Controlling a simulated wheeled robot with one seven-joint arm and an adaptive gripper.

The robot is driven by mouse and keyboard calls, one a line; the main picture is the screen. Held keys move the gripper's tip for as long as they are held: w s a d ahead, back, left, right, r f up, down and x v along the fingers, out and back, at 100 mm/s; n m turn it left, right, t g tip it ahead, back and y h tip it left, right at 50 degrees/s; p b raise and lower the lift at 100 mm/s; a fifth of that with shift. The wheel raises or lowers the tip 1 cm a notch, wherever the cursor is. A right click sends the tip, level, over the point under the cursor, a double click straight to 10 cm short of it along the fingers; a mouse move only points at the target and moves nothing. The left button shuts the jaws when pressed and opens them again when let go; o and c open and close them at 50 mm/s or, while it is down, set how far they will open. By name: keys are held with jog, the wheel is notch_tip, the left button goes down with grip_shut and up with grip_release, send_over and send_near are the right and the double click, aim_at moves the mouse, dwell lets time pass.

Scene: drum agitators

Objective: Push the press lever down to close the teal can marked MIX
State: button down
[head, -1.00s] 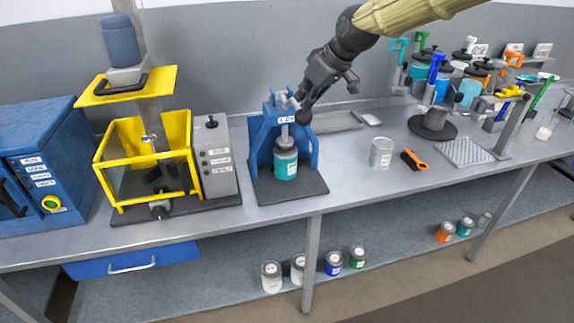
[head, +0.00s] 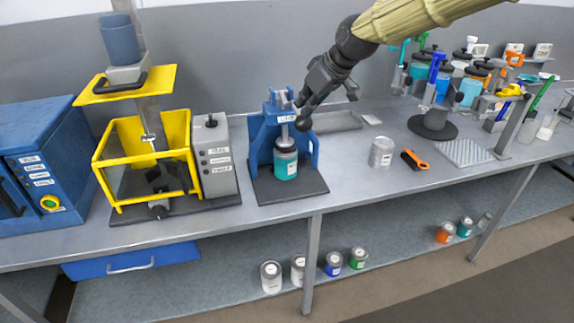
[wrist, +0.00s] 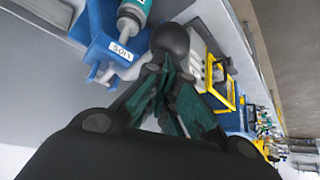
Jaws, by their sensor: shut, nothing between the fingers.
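The teal can (head: 286,168) stands upright on the base of the blue lid press (head: 308,152). It also shows at the top of the wrist view (wrist: 134,12). Its white label is too small to read. The press plunger is directly above the can's lid. The press lever ends in a black ball knob (head: 303,124), low at the front right of the frame, and this knob also shows in the wrist view (wrist: 171,38). My gripper (head: 301,106) is shut and empty, just above the knob. Its fingertips appear to touch the knob.
The yellow mixer (head: 150,150) and its grey control box (head: 213,155) stand left of the press. Tool stands crowd the far right. The bench between press and grey can is clear.

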aim_at(309, 119)
jog(key=shift+f, duration=0.5)
jog(key=shift+f+b, duration=0.4)
jog(key=shift+f, duration=0.4)
dwell(0.4)
jog(key=shift+f+b, duration=0.35)
jog(key=shift+f, duration=0.75)
jog(key=shift+f+b, duration=0.3)
jog(key=shift+f, duration=0.3)
